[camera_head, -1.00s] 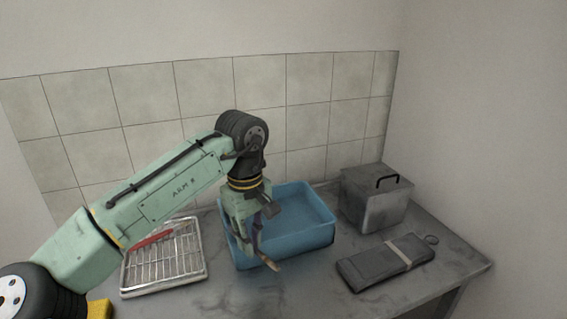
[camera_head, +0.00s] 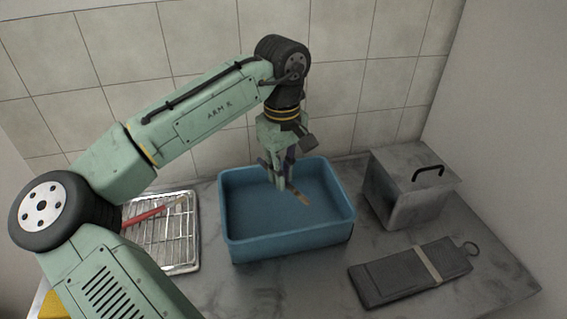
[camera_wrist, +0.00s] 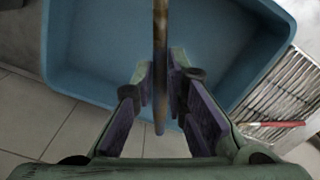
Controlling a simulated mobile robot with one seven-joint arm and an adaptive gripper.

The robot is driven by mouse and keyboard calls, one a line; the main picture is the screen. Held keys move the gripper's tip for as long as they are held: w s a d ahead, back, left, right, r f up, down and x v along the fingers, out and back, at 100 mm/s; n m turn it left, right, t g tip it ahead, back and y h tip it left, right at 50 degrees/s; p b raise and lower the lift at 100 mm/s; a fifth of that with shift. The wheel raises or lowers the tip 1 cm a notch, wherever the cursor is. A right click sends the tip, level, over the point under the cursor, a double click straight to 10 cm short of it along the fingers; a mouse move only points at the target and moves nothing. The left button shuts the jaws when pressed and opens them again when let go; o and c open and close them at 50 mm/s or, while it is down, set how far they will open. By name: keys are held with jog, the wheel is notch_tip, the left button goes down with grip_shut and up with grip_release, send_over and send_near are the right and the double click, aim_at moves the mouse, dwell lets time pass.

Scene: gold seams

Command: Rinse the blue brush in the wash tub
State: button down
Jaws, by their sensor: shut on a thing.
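In the wrist view the brush (camera_wrist: 160,35) shows as a brown shaft between the purple finger pads. The wash tub (camera_head: 290,246) is a blue open basin on the counter, and its wall also shows in the wrist view (camera_wrist: 58,45). My gripper and the brush are over the tub's opening, toward its back. Whether the brush touches anything inside the tub cannot be told.
A wire rack tray (camera_head: 180,262) with a red-handled brush (camera_head: 146,217) on it stands left of the tub. A grey lidded box (camera_head: 405,195) and a dark strapped roll (camera_head: 395,278) are on the right. A tiled wall (camera_head: 200,40) closes the back.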

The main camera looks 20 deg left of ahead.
notch_tip(320, 180, down, 4)
jog(key=shift+b, duration=1.05)
jog(key=shift+f+b, duration=2.4)
jog(key=shift+f, duration=0.3)
notch_tip(320, 180, up, 8)
jog(key=p, duration=0.7)
jog(key=shift+w, duration=0.1)
jog(key=shift+r, duration=1.1)
dwell(0.9)
jog(key=shift+r, duration=2)
